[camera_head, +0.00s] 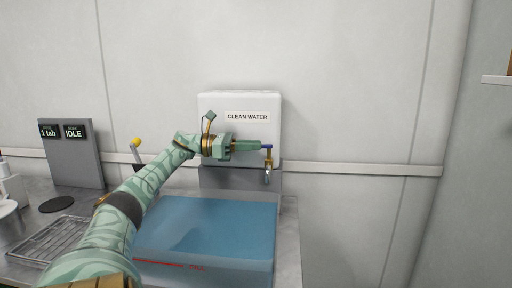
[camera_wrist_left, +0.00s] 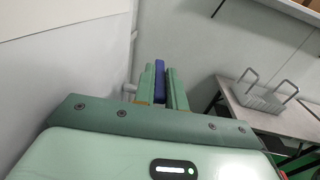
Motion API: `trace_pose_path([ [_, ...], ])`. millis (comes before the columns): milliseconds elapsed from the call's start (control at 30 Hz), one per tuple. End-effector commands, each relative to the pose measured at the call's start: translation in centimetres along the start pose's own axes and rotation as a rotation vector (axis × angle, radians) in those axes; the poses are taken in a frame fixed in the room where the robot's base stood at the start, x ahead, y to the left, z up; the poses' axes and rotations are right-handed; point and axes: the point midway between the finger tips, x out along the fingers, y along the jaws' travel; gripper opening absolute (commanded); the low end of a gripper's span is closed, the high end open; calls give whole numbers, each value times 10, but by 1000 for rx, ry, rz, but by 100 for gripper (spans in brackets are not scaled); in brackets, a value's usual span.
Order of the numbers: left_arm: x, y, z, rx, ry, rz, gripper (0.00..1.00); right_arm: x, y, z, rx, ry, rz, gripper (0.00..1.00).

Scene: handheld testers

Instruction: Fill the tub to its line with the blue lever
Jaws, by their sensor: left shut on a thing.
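My left gripper (camera_head: 256,146) is shut on the lever. In the left wrist view the blue lever (camera_wrist_left: 160,78) shows between the two green fingers (camera_wrist_left: 162,88). The clear tub (camera_head: 272,264) stands under the tap and looks blue with water. A red line marks its front wall; I cannot tell exactly where the water stands against it. My left arm hides the tub's left part. My right gripper is out of view.
A grey panel (camera_head: 72,170) reads "1 tab" and "IDLE" at the left. A wire rack (camera_head: 52,243) and a dark disc (camera_head: 56,204) lie on the metal counter. A yellow knob (camera_head: 136,142) shows behind my arm.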

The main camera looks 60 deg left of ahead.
Motion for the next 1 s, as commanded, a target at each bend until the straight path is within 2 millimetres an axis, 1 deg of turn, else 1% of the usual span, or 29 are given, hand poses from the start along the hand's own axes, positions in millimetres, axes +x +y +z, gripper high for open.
trace_pose_path([
  [167,0,0,1,0,-4,2,0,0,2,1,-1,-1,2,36],
  [200,0,0,1,0,-4,2,18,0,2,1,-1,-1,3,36],
  [267,0,0,1,0,-4,2,35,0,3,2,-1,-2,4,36],
  [533,0,0,1,-1,-2,0,35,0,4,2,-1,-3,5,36],
  [633,-6,0,2,-1,-4,1,35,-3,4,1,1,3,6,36],
  [700,-15,0,4,-2,-5,2,35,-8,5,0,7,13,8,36],
  [767,-27,0,6,-2,-7,3,35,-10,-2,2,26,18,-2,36],
  [867,-53,0,7,-3,-7,5,35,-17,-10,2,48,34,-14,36],
  [1000,-94,0,5,-3,-2,6,35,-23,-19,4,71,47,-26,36],
])
